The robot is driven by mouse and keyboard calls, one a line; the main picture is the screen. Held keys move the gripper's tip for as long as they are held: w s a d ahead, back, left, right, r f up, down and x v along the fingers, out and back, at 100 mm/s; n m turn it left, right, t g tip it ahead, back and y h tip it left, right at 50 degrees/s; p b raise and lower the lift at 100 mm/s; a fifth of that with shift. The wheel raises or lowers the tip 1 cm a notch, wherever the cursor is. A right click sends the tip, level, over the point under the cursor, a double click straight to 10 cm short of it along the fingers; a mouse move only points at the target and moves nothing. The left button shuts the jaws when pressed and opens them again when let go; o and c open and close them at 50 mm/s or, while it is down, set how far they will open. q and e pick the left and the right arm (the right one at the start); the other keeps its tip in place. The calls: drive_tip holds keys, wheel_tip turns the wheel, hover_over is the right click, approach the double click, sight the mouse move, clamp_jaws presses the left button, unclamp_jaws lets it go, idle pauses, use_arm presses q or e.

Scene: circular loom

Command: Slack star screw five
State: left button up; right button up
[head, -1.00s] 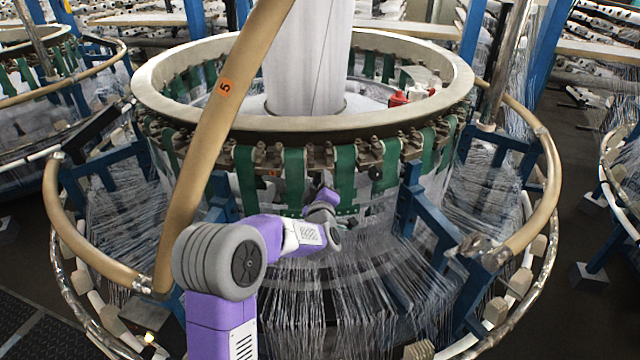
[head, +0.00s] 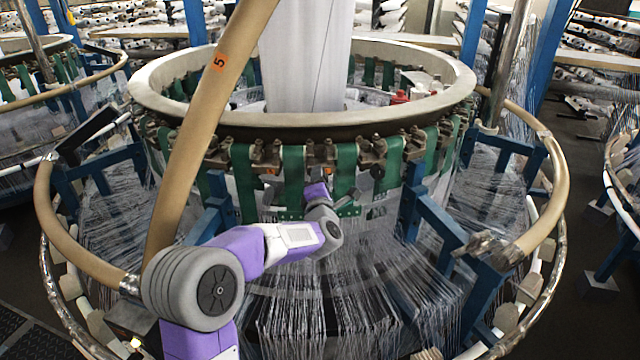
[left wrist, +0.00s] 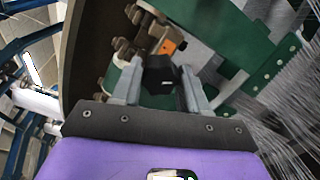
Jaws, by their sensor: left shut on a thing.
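My left gripper (head: 327,176) is at the front of the loom, just under the rim's row of metal clamps and between green straps. In the left wrist view its two grey fingers (left wrist: 160,88) are shut on a black knob, the star screw (left wrist: 158,76), with an orange tag (left wrist: 168,47) just behind it. In the head view the gripper and wrist hide the held screw. Another dark round knob (head: 377,172) shows to the right of the gripper. My right gripper is not in view.
The loom's pale ring (head: 300,121) curves above the gripper. A tan tube (head: 195,125) with an orange "5" label crosses in front at left. Blue frame bars (head: 425,215) stand at right. Fine white threads (head: 330,310) spread below my arm. A red-capped item (head: 399,97) sits inside the ring.

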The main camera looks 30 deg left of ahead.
use_arm(q)
drive_tip(key=o, duration=1.1)
drive_tip(key=shift+c, duration=0.2)
drive_tip(key=v, duration=0.7)
